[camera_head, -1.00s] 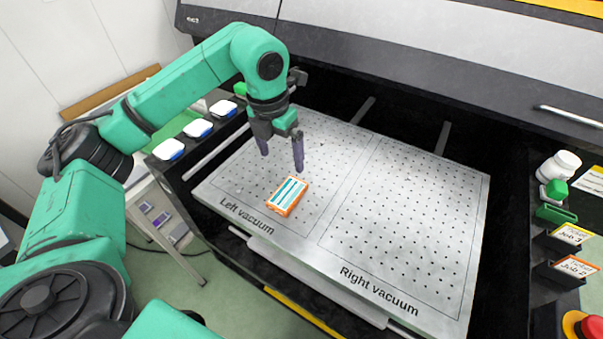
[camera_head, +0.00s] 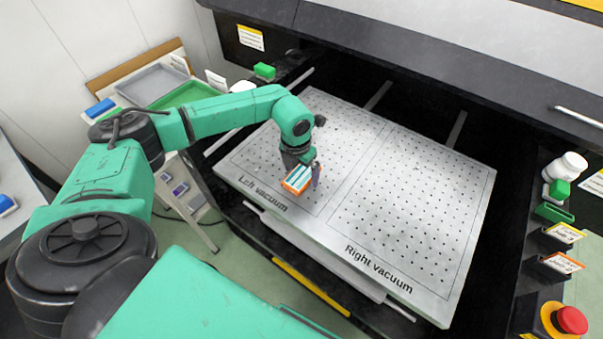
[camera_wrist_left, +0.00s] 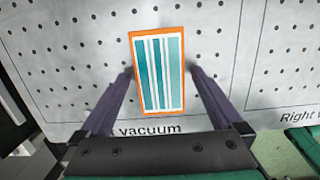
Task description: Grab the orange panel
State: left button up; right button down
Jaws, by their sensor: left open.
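The orange panel (camera_head: 299,179) has an orange rim and teal and white stripes. It lies on the left vacuum area of the perforated bed, near the front edge. In the left wrist view the orange panel (camera_wrist_left: 158,72) lies between the two fingers, with a gap on each side. My left gripper (camera_head: 312,178) is low over the panel and partly hides it in the head view. In the left wrist view my left gripper (camera_wrist_left: 160,78) is open, its dark purple fingers on either side of the panel. My right gripper is not in view.
The perforated bed (camera_head: 410,205) is bare on its right vacuum half. A red stop button (camera_head: 571,320), a white bottle (camera_head: 572,166) and labelled holders (camera_head: 562,263) stand at the right. Green and grey trays (camera_head: 152,84) stand at the left.

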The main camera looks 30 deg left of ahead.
pick_arm(q)
jog(key=c, duration=1.4)
